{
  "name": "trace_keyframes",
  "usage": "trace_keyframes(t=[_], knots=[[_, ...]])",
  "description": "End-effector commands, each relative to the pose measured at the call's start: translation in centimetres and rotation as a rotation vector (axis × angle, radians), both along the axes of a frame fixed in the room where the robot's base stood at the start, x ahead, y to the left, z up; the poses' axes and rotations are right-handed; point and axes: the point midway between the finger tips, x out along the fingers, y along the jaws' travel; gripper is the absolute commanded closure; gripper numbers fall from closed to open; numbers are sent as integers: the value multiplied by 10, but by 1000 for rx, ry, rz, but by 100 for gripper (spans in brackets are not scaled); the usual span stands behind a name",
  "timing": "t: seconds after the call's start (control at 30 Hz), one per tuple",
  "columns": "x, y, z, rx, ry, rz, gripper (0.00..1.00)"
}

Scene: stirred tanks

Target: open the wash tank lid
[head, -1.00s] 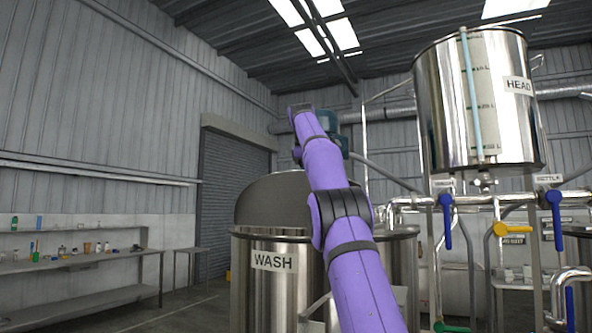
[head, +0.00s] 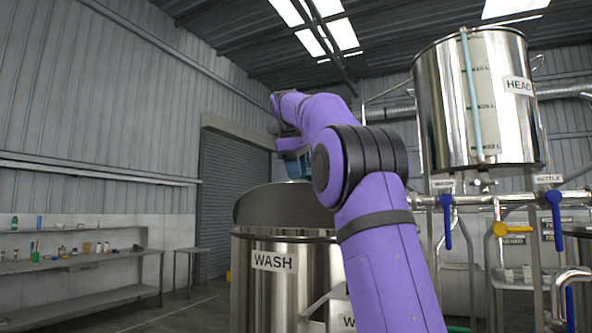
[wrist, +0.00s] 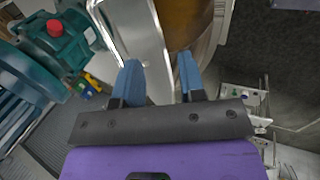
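The steel wash tank (head: 272,290) with its WASH label stands at lower centre in the head view. Its dark grey lid (head: 262,207) is raised, standing tilted up at the back of the rim. My arm covers the right part of the lid and tank. My gripper (head: 297,167) is partly hidden beyond my arm, above the lid in the picture. In the wrist view the two blue fingers of my gripper (wrist: 158,72) are apart, with nothing held between them. I cannot tell if a finger touches the lid.
A green motor with a red button (wrist: 62,35) is close on the left in the wrist view. A steel head tank (head: 480,105) stands high at right above pipes and blue valve handles (head: 446,222). A bench (head: 85,265) runs along the left wall. Floor at left is clear.

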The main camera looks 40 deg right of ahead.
Motion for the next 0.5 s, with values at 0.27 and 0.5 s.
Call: trace_keyframes(t=[0.27, 0.5], knots=[[-4, 9, 0, 0, 0, 1, 63], [-4, 10, 0, 0, -1, 0, 81]])
